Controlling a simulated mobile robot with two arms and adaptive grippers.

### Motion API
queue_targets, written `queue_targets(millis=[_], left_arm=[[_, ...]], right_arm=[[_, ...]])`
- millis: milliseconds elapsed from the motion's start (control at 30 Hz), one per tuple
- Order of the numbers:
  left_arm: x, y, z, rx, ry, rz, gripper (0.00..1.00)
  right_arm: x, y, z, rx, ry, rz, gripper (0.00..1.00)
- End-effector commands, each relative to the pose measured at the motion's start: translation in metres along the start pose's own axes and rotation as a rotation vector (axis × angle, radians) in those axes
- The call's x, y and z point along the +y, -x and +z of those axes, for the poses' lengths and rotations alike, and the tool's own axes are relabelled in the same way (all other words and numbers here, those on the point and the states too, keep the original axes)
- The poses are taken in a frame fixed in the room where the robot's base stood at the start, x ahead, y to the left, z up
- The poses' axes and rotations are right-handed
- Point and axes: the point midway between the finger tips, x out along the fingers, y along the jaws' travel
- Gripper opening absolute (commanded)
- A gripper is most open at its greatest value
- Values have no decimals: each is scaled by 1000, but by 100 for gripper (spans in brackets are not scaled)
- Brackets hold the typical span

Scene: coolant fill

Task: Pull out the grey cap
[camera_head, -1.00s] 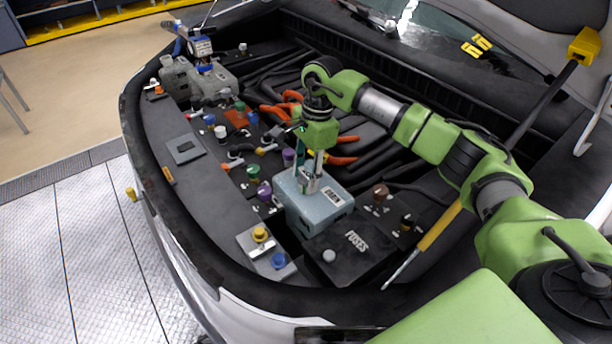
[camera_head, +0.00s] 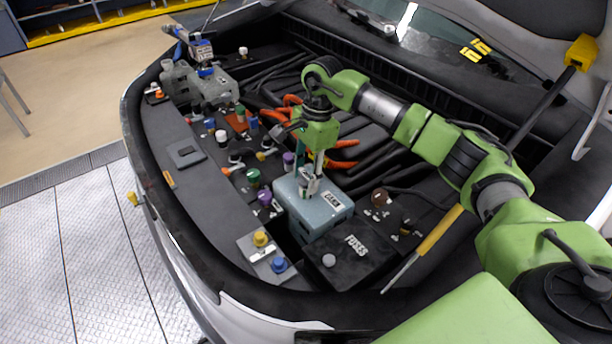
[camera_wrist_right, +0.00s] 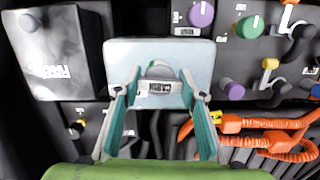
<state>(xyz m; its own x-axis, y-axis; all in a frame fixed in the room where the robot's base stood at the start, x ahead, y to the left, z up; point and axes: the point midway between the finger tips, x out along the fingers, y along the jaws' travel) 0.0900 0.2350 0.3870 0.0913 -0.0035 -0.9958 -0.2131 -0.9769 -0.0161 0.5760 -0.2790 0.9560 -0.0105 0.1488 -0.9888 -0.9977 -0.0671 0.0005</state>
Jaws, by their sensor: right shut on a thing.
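The grey cap (camera_wrist_right: 158,71) sits on top of the pale blue-grey box (camera_wrist_right: 120,55), near its middle in the right wrist view. In the head view the cap (camera_head: 309,184) is partly covered by the fingers, and the box (camera_head: 318,218) stands in the engine bay. My right gripper (camera_head: 308,180) reaches down from above and is shut on the cap. In the wrist view the fingers of this gripper (camera_wrist_right: 160,82) flank the cap from both sides. No clear gap shows between cap and box. My left gripper is not in view.
A black fuse box (camera_head: 350,258) stands just in front of the blue-grey box. Purple (camera_head: 264,194) and green (camera_head: 253,176) caps stand to its left. Orange hoses (camera_head: 340,163) run behind it. A yellow-handled screwdriver (camera_head: 438,228) lies to the right.

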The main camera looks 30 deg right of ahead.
Motion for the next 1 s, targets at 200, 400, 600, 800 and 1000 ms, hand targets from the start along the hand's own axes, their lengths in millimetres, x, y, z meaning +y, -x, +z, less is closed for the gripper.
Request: queue_targets(millis=[200,400,600,800,1000], left_arm=[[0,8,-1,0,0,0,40],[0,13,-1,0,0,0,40],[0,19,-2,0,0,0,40],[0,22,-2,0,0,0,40],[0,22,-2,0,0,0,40]], right_arm=[[0,13,2,0,0,-1,24],[0,23,4,0,0,-1,24],[0,33,5,-1,0,-1,24],[0,40,6,0,0,0,24],[0,40,6,0,0,0,24]])
